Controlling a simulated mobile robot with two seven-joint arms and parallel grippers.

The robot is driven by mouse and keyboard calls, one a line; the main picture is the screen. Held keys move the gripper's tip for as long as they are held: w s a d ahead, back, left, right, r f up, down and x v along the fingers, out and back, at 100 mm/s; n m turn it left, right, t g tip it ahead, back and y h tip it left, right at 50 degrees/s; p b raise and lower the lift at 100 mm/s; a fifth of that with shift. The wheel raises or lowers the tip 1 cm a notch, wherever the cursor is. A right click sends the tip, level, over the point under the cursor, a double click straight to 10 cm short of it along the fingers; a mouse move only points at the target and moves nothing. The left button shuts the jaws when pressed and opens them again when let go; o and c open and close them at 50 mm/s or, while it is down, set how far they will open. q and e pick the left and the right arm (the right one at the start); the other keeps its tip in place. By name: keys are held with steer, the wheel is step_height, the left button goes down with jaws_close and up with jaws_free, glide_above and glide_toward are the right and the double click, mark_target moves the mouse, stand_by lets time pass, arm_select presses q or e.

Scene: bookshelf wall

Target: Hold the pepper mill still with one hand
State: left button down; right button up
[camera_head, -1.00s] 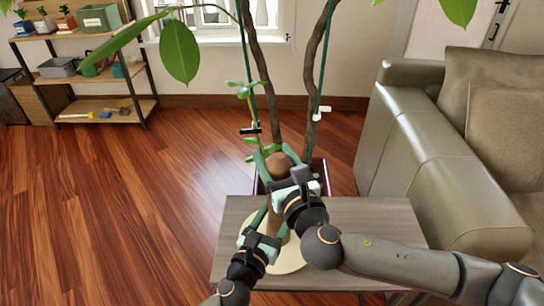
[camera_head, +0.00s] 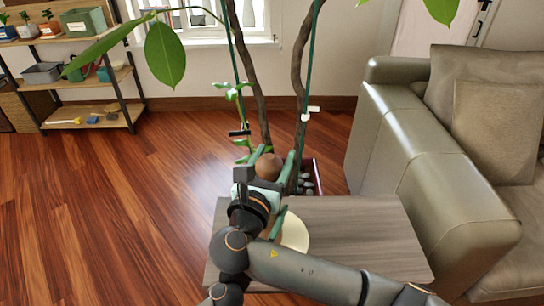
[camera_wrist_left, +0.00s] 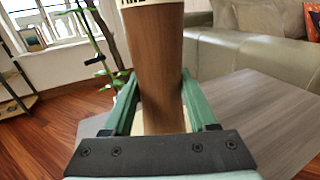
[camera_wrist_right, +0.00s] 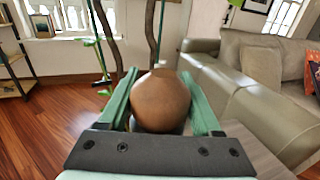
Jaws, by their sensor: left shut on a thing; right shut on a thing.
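The pepper mill stands upright on a cream round disc (camera_head: 296,232) on the small table. Its round brown wooden knob (camera_head: 269,167) shows in the head view, and its brown body (camera_wrist_left: 158,70) with a lettered cream band at the top fills the left wrist view. My left gripper (camera_wrist_left: 158,92) has its green fingers on both sides of the body and is shut on it. In the head view it is mostly hidden behind my right arm. My right gripper (camera_head: 271,164) is shut on the knob, which also shows between its fingers in the right wrist view (camera_wrist_right: 160,100).
The grey wooden table (camera_head: 365,235) is bare to the right. A potted plant with twisted stems (camera_head: 299,80) stands just behind the table. A leather sofa (camera_head: 425,155) is at the right, a shelf with pots (camera_head: 85,110) at the back left. Open floor lies left.

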steer(key=shift+h, duration=0.3)
steer(key=o, duration=1.4)
steer(key=shift+c, duration=0.2)
step_height(320, 180, up, 10)
